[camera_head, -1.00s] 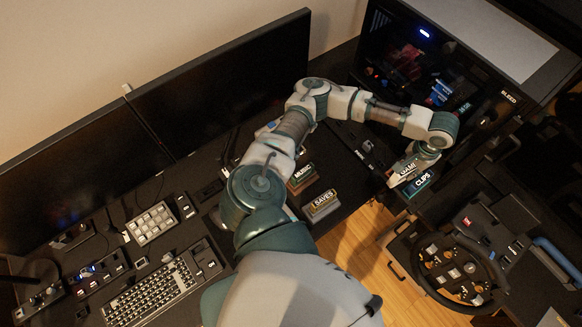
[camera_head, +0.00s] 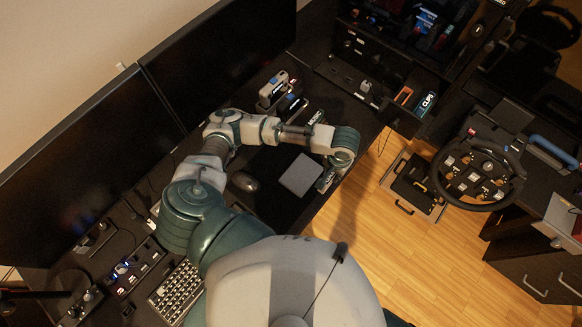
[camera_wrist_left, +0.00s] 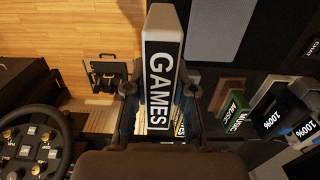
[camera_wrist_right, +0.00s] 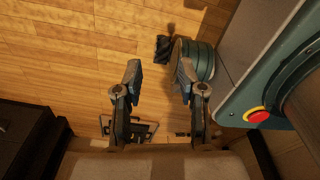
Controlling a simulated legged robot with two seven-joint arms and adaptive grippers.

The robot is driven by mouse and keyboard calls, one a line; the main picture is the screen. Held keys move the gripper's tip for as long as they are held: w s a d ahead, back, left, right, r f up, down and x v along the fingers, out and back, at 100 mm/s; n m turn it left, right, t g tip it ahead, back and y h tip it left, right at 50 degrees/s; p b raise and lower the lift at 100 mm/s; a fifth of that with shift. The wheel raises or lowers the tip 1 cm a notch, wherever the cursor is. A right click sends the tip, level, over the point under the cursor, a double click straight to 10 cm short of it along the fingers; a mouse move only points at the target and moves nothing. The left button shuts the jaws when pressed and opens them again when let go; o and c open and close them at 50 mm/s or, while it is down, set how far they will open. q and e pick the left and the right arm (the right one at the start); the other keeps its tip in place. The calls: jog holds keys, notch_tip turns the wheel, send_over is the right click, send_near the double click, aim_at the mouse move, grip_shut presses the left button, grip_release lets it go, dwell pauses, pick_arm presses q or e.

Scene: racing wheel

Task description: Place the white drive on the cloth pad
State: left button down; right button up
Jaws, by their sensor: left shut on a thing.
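The white drive (camera_wrist_left: 160,70), labelled GAMES, is held between the fingers of my left gripper (camera_wrist_left: 160,95). In the head view my left gripper (camera_head: 325,180) hangs just right of the grey cloth pad (camera_head: 301,174), close to the desk's front edge. There the drive is mostly hidden by the hand. The cloth pad also shows in the left wrist view (camera_wrist_left: 224,30), to the right of the drive and apart from it in the picture. My right gripper (camera_wrist_right: 160,75) is open and empty above the wooden floor.
The green MUSIC drive (camera_head: 315,118) lies behind my left wrist. A black mouse (camera_head: 244,181) is left of the pad. The CLIPS drive (camera_head: 426,103) stands in a holder at the right. A steering wheel (camera_head: 477,172) is further right. The pad's surface is clear.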

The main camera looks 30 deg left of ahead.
pick_arm(q)
jog(key=s+d+f, duration=0.4)
jog(key=s+d, duration=0.1)
send_over(303, 173)
jog(key=shift+s+d+f+b, duration=0.15)
jog(key=shift+f+b, duration=0.25)
jog(key=shift+f, duration=0.35)
jog(key=shift+a, duration=0.2)
jog(key=shift+w+d+f, duration=0.1)
jog(key=shift+w+f, duration=0.05)
jog(key=shift+w, duration=0.05)
notch_tip(303, 173, down, 3)
jog(key=shift+f, duration=0.1)
jog(key=shift+a+f, duration=0.1)
jog(key=shift+a, duration=0.15)
jog(key=c, duration=1.2)
grip_release()
jog(key=shift+a, duration=0.15)
jog(key=shift+o, duration=1.1)
jog(key=shift+d+r, duration=0.3)
notch_tip(303, 173, up, 12)
jog(key=shift+a+f+p, duration=0.15)
jog(key=shift+f+p, duration=0.1)
jog(key=shift+p, duration=0.2)
pick_arm(e)
jog(key=shift+d+f, duration=0.2)
jog(key=shift+d, duration=0.3)
